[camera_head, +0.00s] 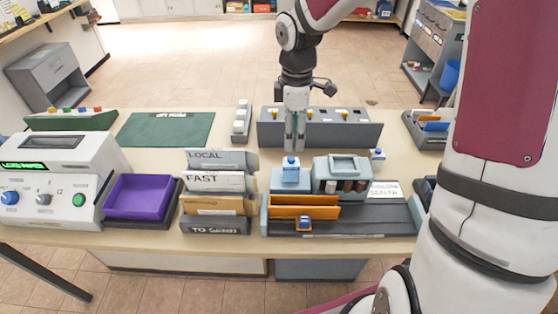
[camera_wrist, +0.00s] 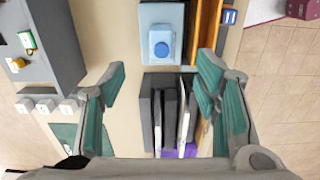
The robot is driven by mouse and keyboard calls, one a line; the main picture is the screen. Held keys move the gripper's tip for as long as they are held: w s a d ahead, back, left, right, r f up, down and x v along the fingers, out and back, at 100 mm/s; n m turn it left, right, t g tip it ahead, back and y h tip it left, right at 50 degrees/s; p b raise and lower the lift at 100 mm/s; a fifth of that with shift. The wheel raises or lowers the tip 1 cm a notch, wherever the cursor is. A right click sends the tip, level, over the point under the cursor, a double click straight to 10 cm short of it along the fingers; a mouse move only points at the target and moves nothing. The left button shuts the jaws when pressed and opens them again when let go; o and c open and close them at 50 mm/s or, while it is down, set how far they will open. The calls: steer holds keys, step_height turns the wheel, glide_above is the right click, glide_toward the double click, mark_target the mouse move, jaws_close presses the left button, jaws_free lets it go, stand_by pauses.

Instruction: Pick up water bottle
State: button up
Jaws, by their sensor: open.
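A pale blue bottle-like item with a round blue cap (camera_head: 290,170) stands near the left end of the envelope sealer; I take it as the water bottle. In the wrist view, its cap faces the camera at the top centre (camera_wrist: 162,42). Smaller blue-and-white items sit at the sealer's back right (camera_head: 378,154) and front (camera_head: 304,223). My gripper (camera_head: 295,147) points down behind the bottle and above the table, apart from it. In the wrist view, its fingers (camera_wrist: 160,85) are spread with nothing held between them. The bottle's lower part is partly hidden from above.
A grey organiser (camera_head: 350,135) stands behind the gripper. Left of the bottle are the letter sorter (camera_head: 214,225) with upright envelopes and a purple tray (camera_head: 139,195). Orange envelopes (camera_head: 305,206) stand before the bottle. A green mat (camera_head: 165,130) lies clear at back left.

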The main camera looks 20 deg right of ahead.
mark_target(291, 171)
steer(key=shift+a+f, duration=0.1)
steer(key=shift+f, duration=0.35)
step_height(291, 171, down, 13)
steer(key=shift+a+f, duration=0.1)
steer(key=c, duration=1.3)
